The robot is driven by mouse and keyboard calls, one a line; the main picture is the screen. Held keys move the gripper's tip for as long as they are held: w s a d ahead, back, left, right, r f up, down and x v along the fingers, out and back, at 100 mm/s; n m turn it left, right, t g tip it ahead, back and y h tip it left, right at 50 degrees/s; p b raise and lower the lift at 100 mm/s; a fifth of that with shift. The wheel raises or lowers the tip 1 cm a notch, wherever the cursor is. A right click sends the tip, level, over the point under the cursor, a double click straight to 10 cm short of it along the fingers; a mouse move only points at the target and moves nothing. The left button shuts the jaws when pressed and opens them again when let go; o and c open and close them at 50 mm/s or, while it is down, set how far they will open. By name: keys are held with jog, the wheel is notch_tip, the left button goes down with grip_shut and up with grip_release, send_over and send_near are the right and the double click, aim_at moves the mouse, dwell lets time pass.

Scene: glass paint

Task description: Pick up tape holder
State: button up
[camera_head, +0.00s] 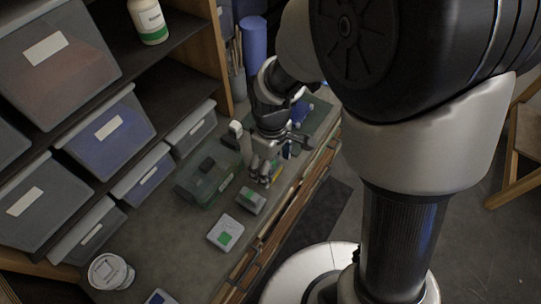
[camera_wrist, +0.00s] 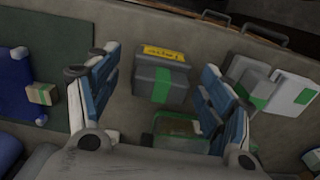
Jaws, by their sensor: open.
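My gripper (camera_head: 265,176) is open and points down over the worktop. In the wrist view its two blue-padded fingers (camera_wrist: 158,66) stand wide apart. Between and beyond them is a grey box (camera_wrist: 168,76) with a green stripe and a yellow label (camera_wrist: 165,53). No contact with the fingers is visible. In the head view my gripper largely hides this spot; a bit of yellow shows beside it. I cannot tell for certain which thing is the tape holder; the grey box between the fingers may be it. A blue object (camera_wrist: 18,88) lies on a dark green mat (camera_wrist: 62,115).
A dark green clear container (camera_head: 206,176) stands left of my gripper. A grey box (camera_head: 251,201) and a white box (camera_head: 225,233), both with green marks, stand nearer. A shelf with bins (camera_head: 112,128) rises at left. A white jar (camera_head: 108,271) stands at front left.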

jog(key=shift+f, duration=0.25)
jog(key=shift+c, duration=0.5)
jog(key=c, duration=1.1)
